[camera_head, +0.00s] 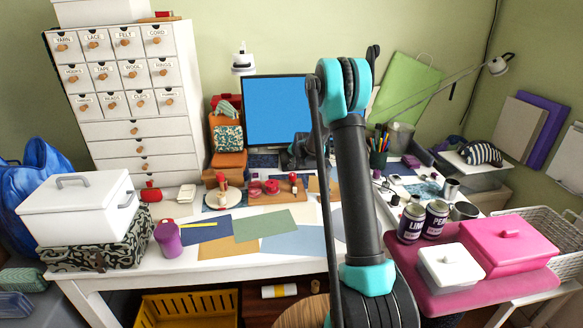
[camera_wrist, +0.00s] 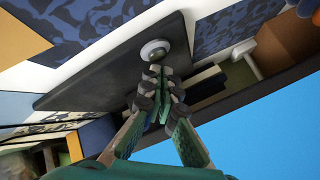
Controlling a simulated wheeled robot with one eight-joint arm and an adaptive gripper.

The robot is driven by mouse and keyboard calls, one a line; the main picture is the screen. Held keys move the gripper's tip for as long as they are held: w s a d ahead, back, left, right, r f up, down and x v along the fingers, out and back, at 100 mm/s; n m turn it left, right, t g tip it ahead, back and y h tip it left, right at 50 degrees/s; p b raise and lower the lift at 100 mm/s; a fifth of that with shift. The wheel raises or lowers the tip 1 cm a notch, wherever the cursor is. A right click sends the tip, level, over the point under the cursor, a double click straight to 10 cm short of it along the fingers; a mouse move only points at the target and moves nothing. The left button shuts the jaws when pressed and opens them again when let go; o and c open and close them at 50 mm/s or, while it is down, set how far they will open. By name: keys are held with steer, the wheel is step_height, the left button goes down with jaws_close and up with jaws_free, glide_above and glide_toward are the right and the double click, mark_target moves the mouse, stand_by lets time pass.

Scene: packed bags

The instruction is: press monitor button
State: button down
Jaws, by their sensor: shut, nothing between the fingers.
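The monitor (camera_head: 276,108) stands at the back of the desk with a lit blue screen. In the wrist view its blue screen (camera_wrist: 270,130) fills the lower right. A round pale button with a darker centre (camera_wrist: 155,48) sits on a flat black plate (camera_wrist: 95,82), which looks like the monitor's base. My gripper (camera_wrist: 158,72) is shut and empty, with its fingertips right at the near edge of the button. I cannot tell whether they touch it. In the head view my gripper (camera_head: 300,155) is small and dark, in front of the screen's lower right, and the button is hidden.
Coloured sheets (camera_head: 265,225) lie across the desk front. A pencil cup (camera_head: 378,148) stands right of the monitor, and orange boxes (camera_head: 229,162) stand left of it. A pink table (camera_head: 430,285) with tins and boxes is at right. Patterned blue sheets (camera_wrist: 115,20) lie beside the black plate.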

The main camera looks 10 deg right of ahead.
steer(key=shift+r, duration=2.85)
steer(key=shift+s, duration=0.1)
steer(key=s+d+n+g, duration=0.1)
steer(key=s+n, duration=0.1)
steer(key=s, duration=1.5)
steer(key=s+d+f+n+g, duration=0.1)
steer(key=s+n+g, duration=0.1)
steer(key=s, duration=1.6)
steer(key=s+d+f+n+g+h, duration=0.1)
steer(key=s+n, duration=0.2)
steer(key=s, duration=1.5)
steer(key=shift+s+f+n+g, duration=0.15)
steer(key=shift+f+n+g, duration=0.15)
steer(key=shift+g, duration=0.1)
